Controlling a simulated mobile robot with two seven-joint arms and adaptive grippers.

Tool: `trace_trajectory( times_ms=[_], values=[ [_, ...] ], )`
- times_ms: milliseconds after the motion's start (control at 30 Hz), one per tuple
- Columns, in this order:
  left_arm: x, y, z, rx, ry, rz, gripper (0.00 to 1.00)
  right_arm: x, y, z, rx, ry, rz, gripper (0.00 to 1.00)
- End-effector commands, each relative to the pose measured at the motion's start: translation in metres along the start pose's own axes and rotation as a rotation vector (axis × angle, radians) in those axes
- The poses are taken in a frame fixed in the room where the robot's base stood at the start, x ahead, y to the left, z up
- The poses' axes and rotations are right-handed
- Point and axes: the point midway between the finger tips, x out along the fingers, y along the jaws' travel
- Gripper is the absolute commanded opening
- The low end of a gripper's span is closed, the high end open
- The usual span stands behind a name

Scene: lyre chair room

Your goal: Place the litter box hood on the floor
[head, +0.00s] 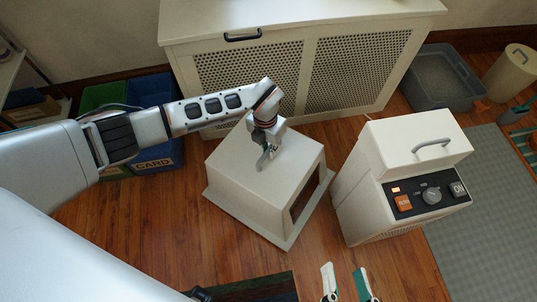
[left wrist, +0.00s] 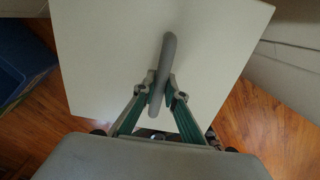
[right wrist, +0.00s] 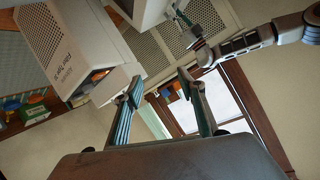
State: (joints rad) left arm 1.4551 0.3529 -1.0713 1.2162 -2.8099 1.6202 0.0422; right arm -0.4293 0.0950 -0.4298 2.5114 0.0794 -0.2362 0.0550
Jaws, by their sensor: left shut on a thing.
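The litter box hood (head: 240,180) is a cream box with a flared rim and a dark opening in its right side. It is upright over the wood floor (head: 175,225); I cannot tell whether its rim touches the boards. My left gripper (head: 264,160) is above its top, shut on the grey handle. In the left wrist view the fingers (left wrist: 160,90) pinch the handle (left wrist: 168,55) across the hood's top (left wrist: 100,50). My right gripper (head: 345,275) is open and empty at the bottom of the head view. Its spread fingers (right wrist: 160,82) also show in the right wrist view.
A cream appliance (head: 350,190) with a knob stands close right of the hood. A perforated cabinet (head: 305,28) is behind. A blue bin (head: 150,90) and green bin (head: 103,97) stand left. A grey litter tray (head: 440,100) is back right. Floor is clear left of the hood.

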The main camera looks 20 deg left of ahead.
Motion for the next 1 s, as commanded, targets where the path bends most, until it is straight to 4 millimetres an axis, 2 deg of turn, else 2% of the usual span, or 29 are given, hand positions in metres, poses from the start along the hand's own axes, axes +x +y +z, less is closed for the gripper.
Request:
trace_trajectory(
  times_ms=[33, 233, 433, 733, 767, 800, 1000],
  values=[
    [0.013, 0.0, -0.006, -0.002, 0.012, -0.002, 0.0, 0.0, -0.002, 0.007, 0.033, -0.007, -0.003, 0.4],
    [0.032, 0.001, -0.007, -0.001, 0.013, -0.002, 0.0, 0.003, -0.013, 0.012, 0.159, 0.008, -0.008, 0.4],
    [0.033, 0.002, -0.004, -0.001, 0.006, 0.001, 0.0, 0.004, -0.021, 0.009, 0.214, 0.027, -0.019, 0.4],
    [0.034, 0.003, -0.003, -0.001, 0.005, 0.001, 0.0, 0.004, -0.019, 0.008, 0.21, 0.028, -0.017, 0.4],
    [0.034, 0.003, -0.004, -0.001, 0.007, 0.002, 0.19, 0.004, -0.019, 0.008, 0.21, 0.028, -0.017, 0.4],
    [0.034, 0.003, -0.004, -0.001, 0.007, 0.002, 0.28, 0.004, -0.019, 0.008, 0.209, 0.027, -0.016, 0.4],
    [0.035, 0.003, -0.005, -0.001, 0.008, 0.002, 0.28, 0.003, -0.018, 0.009, 0.205, 0.024, -0.016, 0.4]
  ],
)
